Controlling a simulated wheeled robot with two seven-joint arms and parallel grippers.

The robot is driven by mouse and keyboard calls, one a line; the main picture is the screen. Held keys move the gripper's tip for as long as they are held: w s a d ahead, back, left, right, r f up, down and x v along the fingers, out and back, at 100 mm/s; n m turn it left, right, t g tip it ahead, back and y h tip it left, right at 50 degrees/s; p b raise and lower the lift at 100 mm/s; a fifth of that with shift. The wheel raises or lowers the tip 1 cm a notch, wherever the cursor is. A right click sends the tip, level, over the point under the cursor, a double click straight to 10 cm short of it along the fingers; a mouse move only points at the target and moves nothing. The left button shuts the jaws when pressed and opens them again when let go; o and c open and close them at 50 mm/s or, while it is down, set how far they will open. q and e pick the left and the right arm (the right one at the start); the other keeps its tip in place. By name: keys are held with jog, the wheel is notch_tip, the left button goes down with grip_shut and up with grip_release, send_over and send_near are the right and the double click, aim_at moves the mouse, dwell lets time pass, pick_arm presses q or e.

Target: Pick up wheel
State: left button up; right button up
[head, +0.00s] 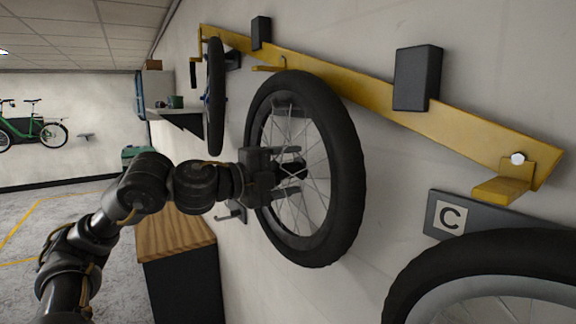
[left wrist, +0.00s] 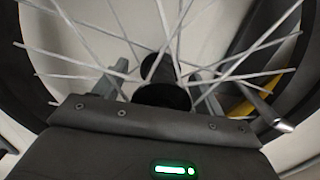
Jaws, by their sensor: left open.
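A spoked wheel with a black tyre (head: 347,150) hangs upright against the wall in the middle of the head view. My left gripper (head: 290,165) is at the wheel's centre, with its open fingers reaching in among the spokes on either side of the hub. In the left wrist view the dark hub (left wrist: 162,92) lies between the two grey fingers, with the spokes fanning out around it. Whether the fingers touch the hub I cannot tell. My right gripper is out of view.
A yellow wall rail (head: 470,128) with dark blocks and hooks runs above the wheel. Another wheel (head: 216,95) hangs farther back, and one more (head: 430,265) is at the lower right under a "C" sign (head: 450,218). A wood-topped cabinet (head: 175,232) stands below my arm.

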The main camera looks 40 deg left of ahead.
pick_arm(q)
jog(key=shift+s, duration=0.2)
jog(key=shift+c, duration=0.8)
jog(key=shift+w, duration=0.1)
grip_shut()
jog(key=shift+r, duration=0.15)
jog(key=shift+r, duration=0.2)
